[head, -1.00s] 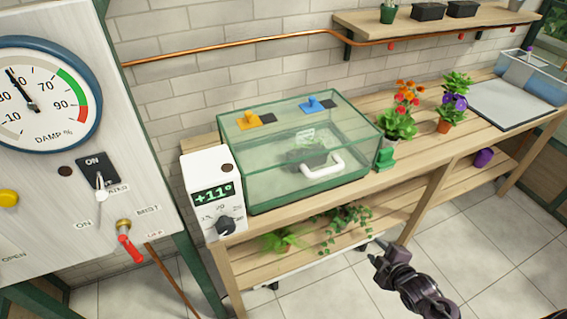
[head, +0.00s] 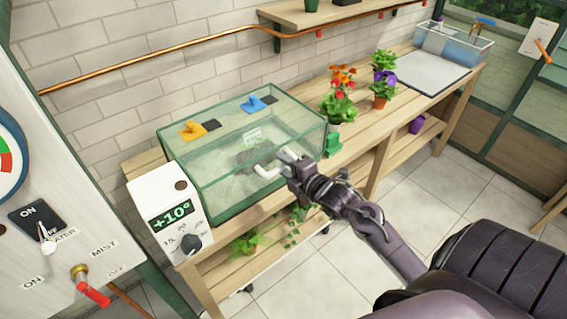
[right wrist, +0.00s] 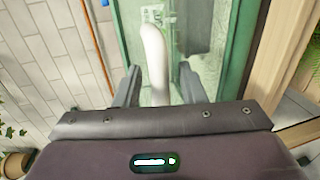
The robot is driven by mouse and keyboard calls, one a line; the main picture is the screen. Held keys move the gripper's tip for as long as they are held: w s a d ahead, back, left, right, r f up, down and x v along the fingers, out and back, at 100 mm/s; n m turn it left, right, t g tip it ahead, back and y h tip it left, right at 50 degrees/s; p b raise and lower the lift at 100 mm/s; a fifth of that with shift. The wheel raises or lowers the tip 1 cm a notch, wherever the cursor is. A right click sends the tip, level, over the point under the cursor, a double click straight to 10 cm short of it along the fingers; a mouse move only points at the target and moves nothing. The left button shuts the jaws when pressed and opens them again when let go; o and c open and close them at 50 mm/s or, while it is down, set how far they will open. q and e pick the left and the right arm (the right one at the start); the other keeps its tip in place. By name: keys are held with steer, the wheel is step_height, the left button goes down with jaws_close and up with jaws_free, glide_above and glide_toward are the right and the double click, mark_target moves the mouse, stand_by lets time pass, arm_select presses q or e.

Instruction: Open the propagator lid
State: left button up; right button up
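The propagator (head: 225,195) is a clear box with green edges on the bench. Its clear lid (head: 215,150) looks closed, with an orange vent tab (head: 193,130) and a blue vent tab (head: 254,103) on top. The white lid handle (head: 266,173) is at the front. My right gripper (head: 290,161) is at the handle's right end. In the right wrist view, the white handle (right wrist: 154,55) stands between the two spread fingers (right wrist: 159,75), with gaps on both sides. My left gripper is not in view.
A white thermostat box (head: 165,205) reading +10° stands left of the propagator. Potted flowers (head: 342,95) and a small green object (head: 333,143) stand to its right. A copper pipe (head: 180,55) runs along the wall behind. The tiled floor in front is clear.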

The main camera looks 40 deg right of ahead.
steer(key=shift+w+f, duration=0.1)
steer(key=shift+w, duration=0.2)
jaws_close()
